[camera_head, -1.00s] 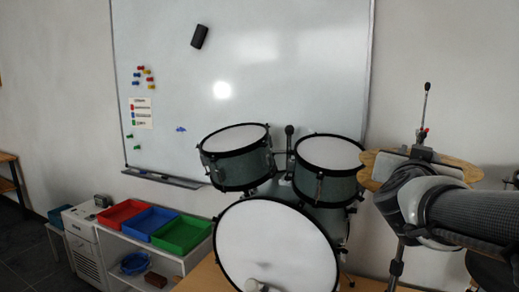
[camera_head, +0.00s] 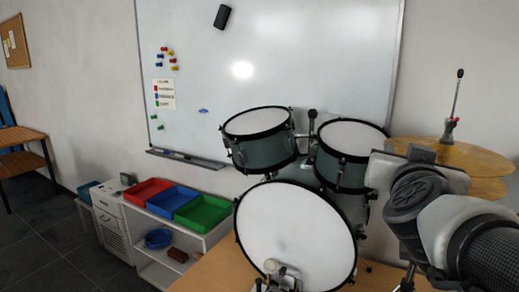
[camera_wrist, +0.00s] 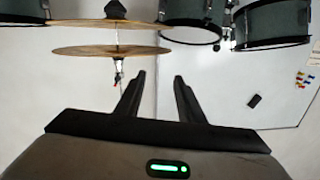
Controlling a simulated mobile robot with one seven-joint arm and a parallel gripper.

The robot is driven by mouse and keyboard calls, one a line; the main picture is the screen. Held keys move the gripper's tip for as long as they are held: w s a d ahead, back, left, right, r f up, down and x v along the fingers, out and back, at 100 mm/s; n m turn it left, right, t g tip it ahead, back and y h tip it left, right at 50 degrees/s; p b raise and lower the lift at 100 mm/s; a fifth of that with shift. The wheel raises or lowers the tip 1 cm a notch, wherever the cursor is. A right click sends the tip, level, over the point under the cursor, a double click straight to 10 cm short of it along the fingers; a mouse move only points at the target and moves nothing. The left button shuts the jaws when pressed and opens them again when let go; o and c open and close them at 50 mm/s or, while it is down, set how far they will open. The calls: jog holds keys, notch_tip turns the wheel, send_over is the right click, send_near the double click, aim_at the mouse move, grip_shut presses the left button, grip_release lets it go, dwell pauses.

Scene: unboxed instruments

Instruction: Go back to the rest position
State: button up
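My gripper (camera_wrist: 156,80) shows in the wrist view with its two dark fingers apart and nothing between them. The wrist view appears upside down, with a pair of brass cymbals (camera_wrist: 110,50) beyond the fingers on the left and the whiteboard (camera_wrist: 215,85) on the right. In the head view my arm is at the right, its wrist end in front of the cymbals (camera_head: 465,158). The fingers are hidden there.
A grey-green drum kit (camera_head: 295,235) stands on a wooden surface left of my arm. A white shelf (camera_head: 160,240) holds red (camera_head: 148,191), blue (camera_head: 172,200) and green (camera_head: 203,214) trays. A wooden table (camera_head: 20,138) is at far left. Dark floor (camera_head: 50,255) is open at lower left.

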jog(key=s+a+f+n+g+y+p, duration=0.1)
jog(key=s+a+f+n+g+y, duration=0.2)
jog(key=a, duration=0.5)
jog(key=s+a+f+n+g+y, duration=0.1)
jog(key=a+f+n+y, duration=0.2)
jog(key=a+f+y, duration=0.35)
jog(key=s+f+g+h, duration=0.2)
jog(key=s+f+g, duration=0.3)
jog(key=s, duration=0.5)
notch_tip(320, 180, down, 2)
jog(key=shift+s+g+p, duration=0.25)
jog(key=shift+g+p, duration=0.15)
